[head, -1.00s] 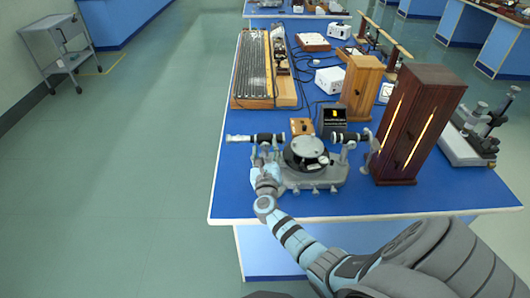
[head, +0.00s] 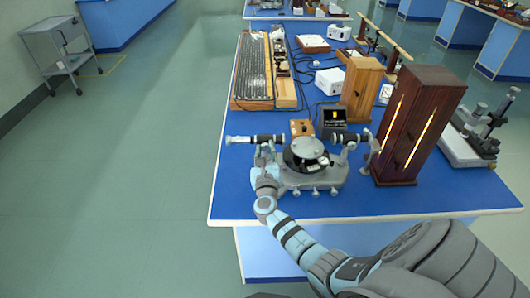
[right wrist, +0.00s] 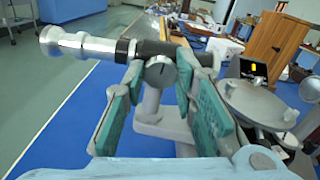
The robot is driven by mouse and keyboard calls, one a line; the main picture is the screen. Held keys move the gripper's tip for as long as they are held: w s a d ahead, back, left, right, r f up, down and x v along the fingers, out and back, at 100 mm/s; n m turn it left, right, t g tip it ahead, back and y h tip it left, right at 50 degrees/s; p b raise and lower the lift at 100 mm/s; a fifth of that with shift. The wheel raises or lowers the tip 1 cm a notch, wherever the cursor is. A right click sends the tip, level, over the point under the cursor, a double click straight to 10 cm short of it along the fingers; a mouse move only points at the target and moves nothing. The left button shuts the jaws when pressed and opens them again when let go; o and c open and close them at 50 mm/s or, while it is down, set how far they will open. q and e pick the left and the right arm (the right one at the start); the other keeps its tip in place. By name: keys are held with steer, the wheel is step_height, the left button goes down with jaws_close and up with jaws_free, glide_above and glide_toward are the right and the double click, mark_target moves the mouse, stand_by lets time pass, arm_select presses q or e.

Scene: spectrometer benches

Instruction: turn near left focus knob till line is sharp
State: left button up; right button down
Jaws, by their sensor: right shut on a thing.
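A grey spectrometer (head: 318,183) with a round table stands at the near edge of the blue bench. Its left tube (head: 240,139), black with a silver eyepiece end, points left; it also shows in the right wrist view (right wrist: 75,44). The grey focus knob (right wrist: 160,71) sits under that tube, with a dark mark on its face. My right gripper (head: 265,160) is at the knob, its green-padded fingers on either side of it and shut on it in the right wrist view (right wrist: 158,78). A dark box (head: 333,118) behind shows a yellow line on its screen. My left gripper is out of view.
A dark wooden cabinet (head: 418,120) with glowing slits stands right of the spectrometer, and a lighter wooden box (head: 361,87) behind. A small wooden block (head: 301,127) is close behind the instrument. The blue bench top (head: 233,185) is clear at the front left.

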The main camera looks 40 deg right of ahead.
steer(key=m+b, duration=0.2)
steer(key=m, duration=0.1)
steer(key=shift+f+m, duration=0.15)
steer(key=shift+m, duration=0.25)
steer(key=m+b, duration=0.2)
steer(key=m, duration=0.2)
steer(key=shift+m, duration=0.3)
steer(key=m+b, duration=0.2)
steer(key=m, duration=0.2)
steer(key=shift+b, duration=0.35)
steer(key=shift+d+m+b, duration=0.1)
steer(key=shift+m+b, duration=0.75)
steer(key=shift+m, duration=1.05)
steer(key=c, duration=1.3)
jaws_free()
steer(key=shift+s, duration=0.1)
